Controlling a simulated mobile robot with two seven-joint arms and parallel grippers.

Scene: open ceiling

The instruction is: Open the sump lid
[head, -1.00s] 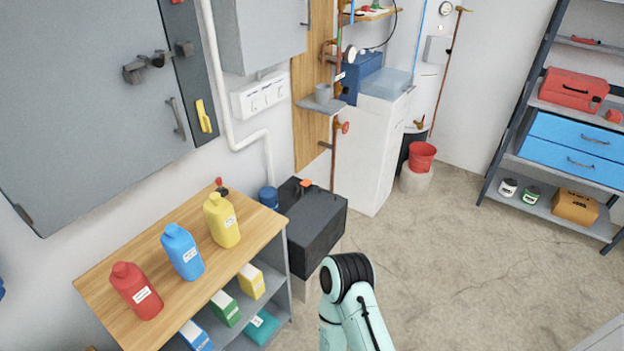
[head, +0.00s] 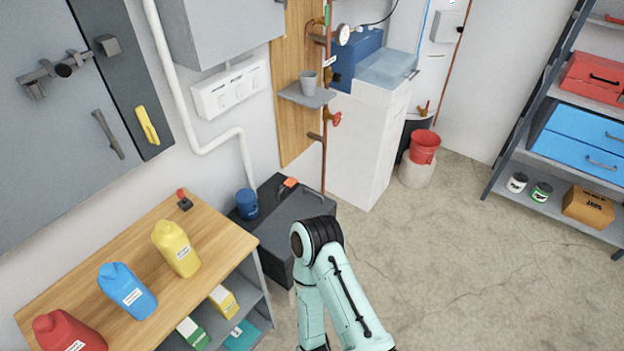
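A black box (head: 276,238) with a flat dark top (head: 288,205) stands on the floor between the wooden-topped bench and the white cabinet. It looks like the sump with its lid down, though no label shows it. A small orange piece (head: 290,182) sits at the back of the top, and a blue round container (head: 247,203) is at its back left corner. One of my teal arms comes up from the lower edge, and its black joint hides the front right part of the box. Neither gripper shows.
The bench (head: 205,236) holds red, blue and yellow bottles. A copper pipe with a red valve (head: 334,118) rises behind the box. The white cabinet (head: 362,150) and red bucket (head: 424,146) stand beyond. Shelving (head: 497,172) is at right; the floor (head: 470,260) between is clear.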

